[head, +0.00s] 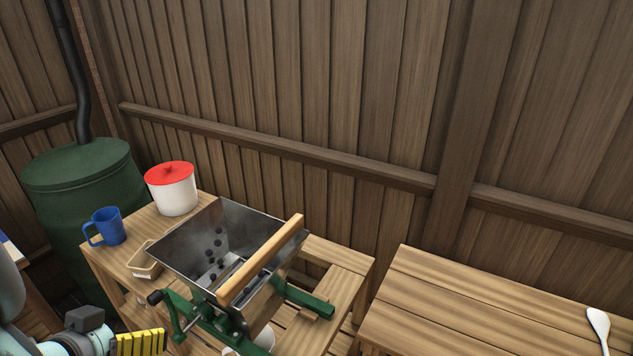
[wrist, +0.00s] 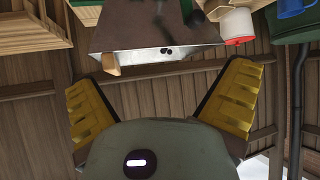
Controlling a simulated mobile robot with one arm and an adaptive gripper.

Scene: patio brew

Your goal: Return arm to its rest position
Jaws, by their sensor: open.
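My gripper (head: 141,343) shows at the lower left edge of the head view, with one yellow ribbed finger visible, in front of the wooden table and left of the green mill. In the wrist view my gripper (wrist: 164,78) has its two yellow fingers spread wide apart, with nothing between them. Part of my arm shows at the left edge of the head view.
A metal hopper (head: 180,239) with several dark berries sits on the green crank mill (head: 205,321). A tan tray (head: 143,263), blue mug (head: 109,227) and red-lidded white pot (head: 172,192) stand nearby. A green barrel (head: 80,180) stands behind. A white spoon (head: 600,325) lies on the right-hand table (head: 470,310).

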